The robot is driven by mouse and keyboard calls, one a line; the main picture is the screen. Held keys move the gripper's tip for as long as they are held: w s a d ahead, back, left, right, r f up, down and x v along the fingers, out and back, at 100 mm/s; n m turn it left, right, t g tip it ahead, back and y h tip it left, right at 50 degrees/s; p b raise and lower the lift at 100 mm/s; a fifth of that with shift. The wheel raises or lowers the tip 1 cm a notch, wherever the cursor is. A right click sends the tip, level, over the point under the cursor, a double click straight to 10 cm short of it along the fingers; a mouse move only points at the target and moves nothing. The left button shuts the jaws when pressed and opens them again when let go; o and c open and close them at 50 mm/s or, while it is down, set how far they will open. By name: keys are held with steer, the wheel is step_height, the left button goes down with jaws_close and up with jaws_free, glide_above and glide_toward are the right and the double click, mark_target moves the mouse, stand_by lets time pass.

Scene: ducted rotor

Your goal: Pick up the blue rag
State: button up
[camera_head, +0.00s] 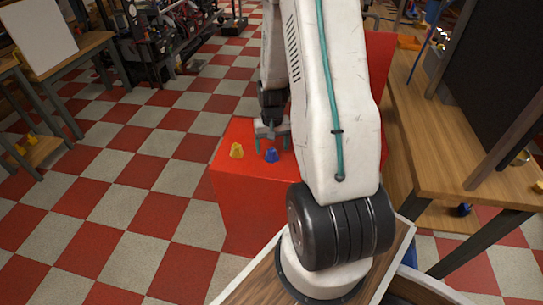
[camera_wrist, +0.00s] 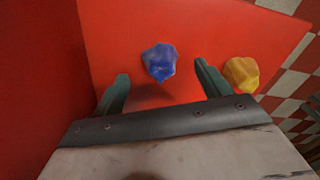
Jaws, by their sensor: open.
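The blue rag (camera_head: 271,155) is a small crumpled lump on top of the red box (camera_head: 240,172). It also shows in the wrist view (camera_wrist: 159,62), upper middle, just beyond the fingertips and between their lines. My gripper (camera_head: 271,140) is open above the red top, close to the blue rag. In the wrist view its two green fingers (camera_wrist: 160,82) stand apart with nothing between them. I cannot tell its exact height above the surface. No part of the blue rag looks covered in the wrist view.
A yellow rag (camera_head: 237,151) lies left of the blue one; in the wrist view it sits right, outside the right finger (camera_wrist: 241,74). A wooden table (camera_head: 450,165) stands at the right. Checkered floor (camera_head: 130,170) is open at the left.

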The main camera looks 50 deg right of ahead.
mark_target(272, 149)
step_height(272, 149, down, 2)
steer(key=shift+f, duration=0.15)
steer(key=c, duration=1.1)
step_height(272, 149, up, 10)
steer(key=shift+r, duration=0.1)
steer(key=shift+o, duration=0.7)
